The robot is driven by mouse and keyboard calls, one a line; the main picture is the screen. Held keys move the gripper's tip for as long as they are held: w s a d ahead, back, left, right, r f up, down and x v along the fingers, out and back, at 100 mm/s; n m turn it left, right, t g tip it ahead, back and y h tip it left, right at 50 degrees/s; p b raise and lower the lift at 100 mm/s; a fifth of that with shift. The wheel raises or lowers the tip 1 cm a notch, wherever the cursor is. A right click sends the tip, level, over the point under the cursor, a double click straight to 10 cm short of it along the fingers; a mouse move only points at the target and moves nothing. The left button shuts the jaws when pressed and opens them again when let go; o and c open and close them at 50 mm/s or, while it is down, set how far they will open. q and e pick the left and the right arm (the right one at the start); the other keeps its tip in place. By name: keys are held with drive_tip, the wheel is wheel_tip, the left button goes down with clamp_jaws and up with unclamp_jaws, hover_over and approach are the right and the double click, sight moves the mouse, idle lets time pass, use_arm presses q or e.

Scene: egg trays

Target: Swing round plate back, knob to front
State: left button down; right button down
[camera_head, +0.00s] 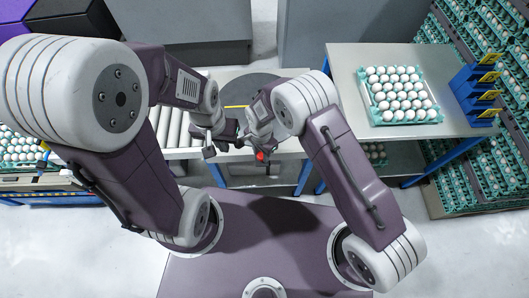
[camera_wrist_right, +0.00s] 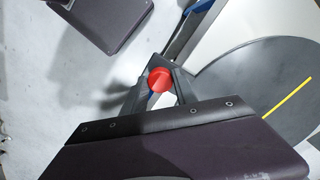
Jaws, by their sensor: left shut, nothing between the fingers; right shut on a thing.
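The dark grey round plate (camera_head: 245,88) lies behind my grippers in the head view, partly hidden by my right arm. It carries a yellow line, and it also shows at the right of the right wrist view (camera_wrist_right: 235,80). The red knob (camera_head: 260,156) is at the plate's front side. In the right wrist view the knob (camera_wrist_right: 160,79) sits between the fingertips of my right gripper (camera_wrist_right: 159,90), which is shut on it. My left gripper (camera_head: 222,146) is shut and empty, just left of the right gripper. Its fingertips are small and hard to make out.
A roller conveyor (camera_head: 170,128) runs to the left of the plate. On the right, a table (camera_head: 350,110) bears a tray of white eggs (camera_head: 400,117) and blue holders (camera_head: 474,95). Stacked egg trays (camera_head: 500,165) stand at the far right.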

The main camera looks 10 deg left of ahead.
drive_tip(key=shift+w+a+r, duration=0.1)
drive_tip(key=shift+a, duration=0.05)
drive_tip(key=c, duration=1)
unclamp_jaws()
drive_tip(key=shift+a, duration=0.1)
drive_tip(key=shift+o, duration=0.2)
wheel_tip(320, 180, up, 9)
drive_tip(key=shift+b, duration=0.4)
